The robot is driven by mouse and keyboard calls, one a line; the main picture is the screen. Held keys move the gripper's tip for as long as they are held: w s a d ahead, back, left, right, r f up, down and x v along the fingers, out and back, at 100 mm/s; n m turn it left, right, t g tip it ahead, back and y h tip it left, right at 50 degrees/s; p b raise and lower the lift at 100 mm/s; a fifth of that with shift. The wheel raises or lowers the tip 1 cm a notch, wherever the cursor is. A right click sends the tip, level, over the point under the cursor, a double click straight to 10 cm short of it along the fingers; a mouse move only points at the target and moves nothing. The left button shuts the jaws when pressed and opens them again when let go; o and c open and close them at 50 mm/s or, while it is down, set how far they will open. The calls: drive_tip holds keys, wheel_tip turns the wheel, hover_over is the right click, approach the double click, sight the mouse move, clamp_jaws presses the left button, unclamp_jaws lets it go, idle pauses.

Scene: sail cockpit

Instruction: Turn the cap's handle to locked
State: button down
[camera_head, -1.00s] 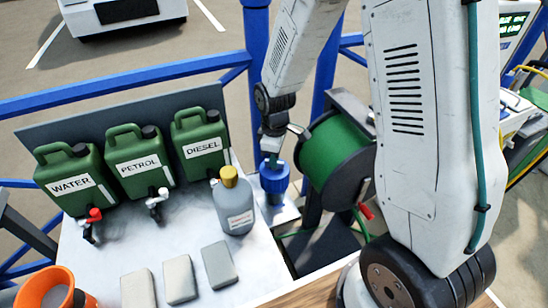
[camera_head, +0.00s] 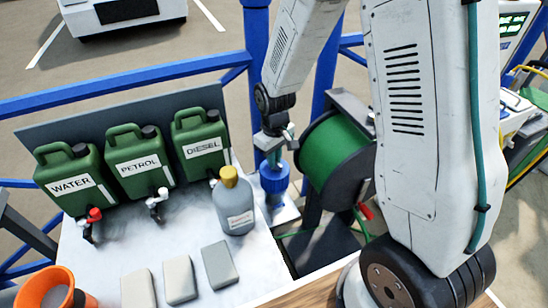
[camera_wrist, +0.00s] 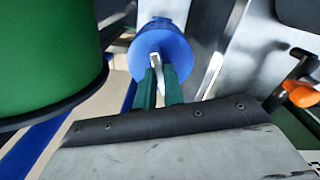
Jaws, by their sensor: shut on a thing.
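The round blue cap (camera_head: 274,180) stands at the right end of the pale worktop, right of the grey bottle. In the wrist view the cap (camera_wrist: 170,43) fills the upper middle, with a pale handle (camera_wrist: 155,60) standing out from it. My gripper (camera_wrist: 158,78) has its two green fingers at the handle, one on each side, shut on it. In the head view my gripper (camera_head: 273,158) reaches down onto the cap from above, and the handle is hidden there. I cannot read any locked or unlocked mark.
A green reel (camera_head: 330,155) stands close to the right of the cap. A grey bottle (camera_head: 234,208) with a yellow cap stands just left. Green canisters (camera_head: 140,165) line the back, and grey blocks (camera_head: 219,265) lie in front. Blue rails (camera_head: 120,92) run behind.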

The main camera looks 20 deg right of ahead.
idle(0.3)
drive_tip(key=c, duration=1.5)
unclamp_jaws()
drive_tip(key=shift+r, duration=0.1)
wheel_tip(320, 180, up, 8)
drive_tip(key=shift+f, duration=0.15)
drive_tip(key=s+d+r+m, duration=0.1)
drive_tip(key=s+r+m, duration=0.1)
drive_tip(key=s+r, duration=0.7)
drive_tip(key=s+d+r+m+t, duration=0.1)
drive_tip(key=s+d+r+m, duration=0.1)
drive_tip(key=s+r, duration=0.7)
drive_tip(key=s, duration=0.7)
drive_tip(key=shift+s+r, duration=0.2)
